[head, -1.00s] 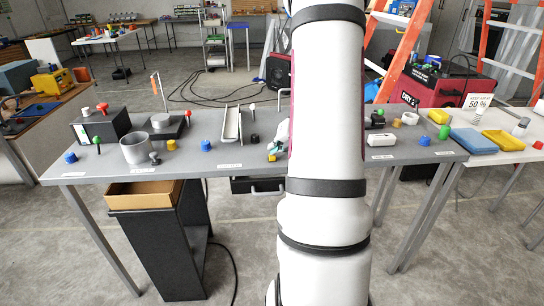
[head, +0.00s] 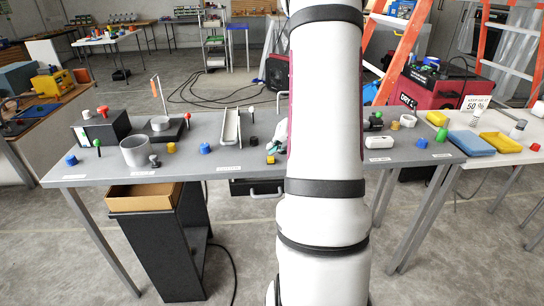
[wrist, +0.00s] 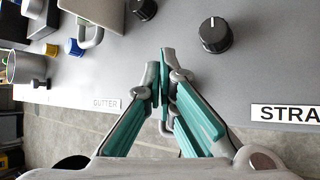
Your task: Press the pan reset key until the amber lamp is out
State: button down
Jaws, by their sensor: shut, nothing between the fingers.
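I cannot pick out the pan reset key or an amber lamp for sure in either view. My gripper (wrist: 163,58) is shut and empty in the wrist view, its teal fingers together above the front part of the grey table (wrist: 180,22). A black round knob (wrist: 215,35) with a white line stands to the right of the fingertips, apart from them. In the head view my arm covers the middle of the table, and only a small teal part of the gripper (head: 273,148) shows at its left side.
In the wrist view a label reading GUTTER (wrist: 105,103) and one beginning STRA (wrist: 285,113) lie along the table's edge. A red DRY machine (head: 420,92) is behind the table at right.

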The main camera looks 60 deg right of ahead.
aim_at(273, 157)
jog(key=shift+r, duration=0.2)
notch_tip(273, 157, up, 5)
jog(key=p, duration=0.4)
dwell(0.3)
dwell(0.8)
